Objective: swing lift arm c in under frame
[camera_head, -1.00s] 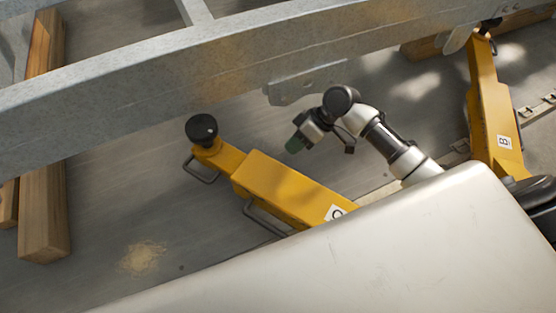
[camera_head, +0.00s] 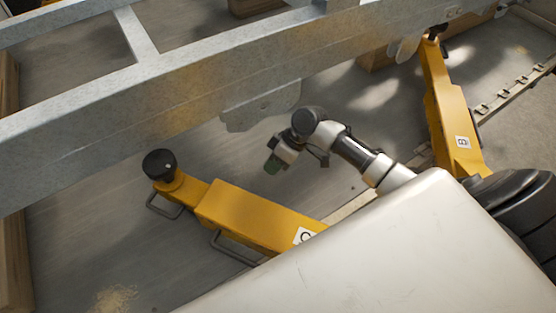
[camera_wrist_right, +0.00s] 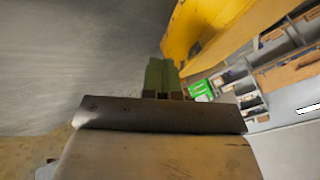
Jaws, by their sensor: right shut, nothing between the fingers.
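Yellow lift arm C (camera_head: 255,217) reaches out from the lower middle toward the left in the head view. Its round black pad (camera_head: 160,163) sits at the near edge of the grey galvanised frame beam (camera_head: 190,95), not visibly under it. Wire handles (camera_head: 165,208) stick out from its near side, and its C label is partly hidden by my white body. My right gripper (camera_head: 272,165) is shut and empty, between arm C and the beam, apart from the arm. The wrist view shows its green fingers (camera_wrist_right: 163,75) together, beside a large yellow surface (camera_wrist_right: 210,35). My left gripper is out of view.
Yellow lift arm B (camera_head: 450,110) stands at the right, its far end at the frame. A metal bracket (camera_head: 260,105) hangs below the beam near my right gripper. Wooden blocks (camera_head: 12,260) stand at the left. A slotted rail (camera_head: 510,92) lies at the right.

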